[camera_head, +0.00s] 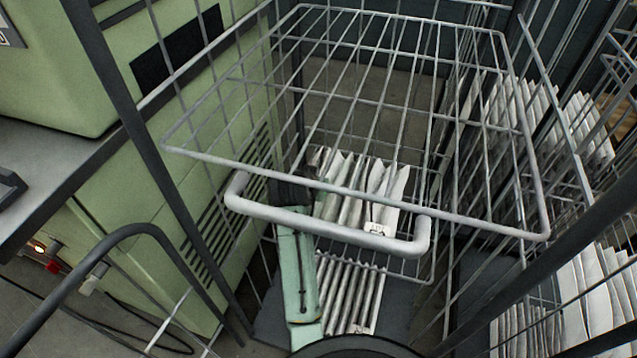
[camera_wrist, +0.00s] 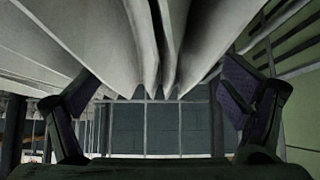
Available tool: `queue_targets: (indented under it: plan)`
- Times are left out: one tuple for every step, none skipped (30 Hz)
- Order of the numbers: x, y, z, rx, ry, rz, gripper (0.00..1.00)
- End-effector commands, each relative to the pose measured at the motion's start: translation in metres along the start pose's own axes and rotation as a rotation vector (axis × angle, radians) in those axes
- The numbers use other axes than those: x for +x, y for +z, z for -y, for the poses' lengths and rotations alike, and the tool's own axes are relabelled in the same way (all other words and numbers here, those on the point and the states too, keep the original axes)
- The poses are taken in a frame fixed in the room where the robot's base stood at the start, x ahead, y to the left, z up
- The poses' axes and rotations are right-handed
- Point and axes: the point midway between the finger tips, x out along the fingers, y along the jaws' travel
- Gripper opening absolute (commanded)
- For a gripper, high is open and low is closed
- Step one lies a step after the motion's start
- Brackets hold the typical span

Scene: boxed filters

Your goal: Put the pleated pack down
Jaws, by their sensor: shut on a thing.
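A white pleated pack (camera_head: 388,185) shows through the wire basket in the head view, below the basket's floor. Its pleats (camera_wrist: 155,40) fill the top of the wrist view, between the fingers of my gripper (camera_wrist: 157,88). My gripper is shut on this pack, with one dark finger on each side. In the head view, my gripper (camera_head: 290,190) is dark and partly hidden behind the basket wires and handle. Whether the pack's underside touches anything is hidden. A second pleated pack (camera_head: 345,292) lies lower and nearer, right of my mint-green arm.
The wire basket (camera_head: 180,148) with its thick grey handle (camera_head: 330,228) overhangs the pack and my gripper. A green cabinet (camera_head: 165,235) stands close on the left. More pleated packs (camera_head: 510,112) stand in wire racks on the right. Dark posts frame the space.

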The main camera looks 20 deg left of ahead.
Motion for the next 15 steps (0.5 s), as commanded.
queue_targets:
  plan:
    - [0.0011, 0.0012, -0.0003, 0.0, 0.001, 0.0, 0.65]
    - [0.002, 0.002, -0.0005, 0.0, 0.001, 0.0, 0.65]
    - [0.0023, 0.0024, -0.0005, 0.0, 0.001, 0.0, 0.93]
    - [0.0019, 0.0019, -0.0005, 0.0, 0.001, 0.0, 0.95]
    - [0.0018, 0.0018, -0.0004, 0.0, 0.001, 0.0, 0.97]
    - [0.0018, 0.0018, -0.0004, 0.0, 0.001, 0.0, 0.99]
    - [0.0018, 0.0018, -0.0004, 0.0, 0.001, 0.0, 1.0]
    - [0.0018, 0.0018, -0.0004, 0.0, 0.001, 0.0, 1.0]
    - [0.0017, 0.0018, -0.0003, 0.0, 0.001, 0.0, 1.0]
    - [0.0017, 0.0018, -0.0003, 0.0, 0.001, 0.0, 1.0]
    - [0.0017, 0.0018, -0.0003, 0.0, 0.001, 0.0, 1.0]
    - [0.0017, 0.0017, -0.0003, 0.0, 0.0, 0.0, 1.0]
    - [0.0017, 0.0017, -0.0003, 0.0, 0.0, 0.0, 1.0]
    - [0.0017, 0.0017, -0.0003, 0.0, 0.0, 0.0, 1.0]
    - [0.0015, 0.0016, -0.0003, 0.0, 0.0, 0.0, 1.0]
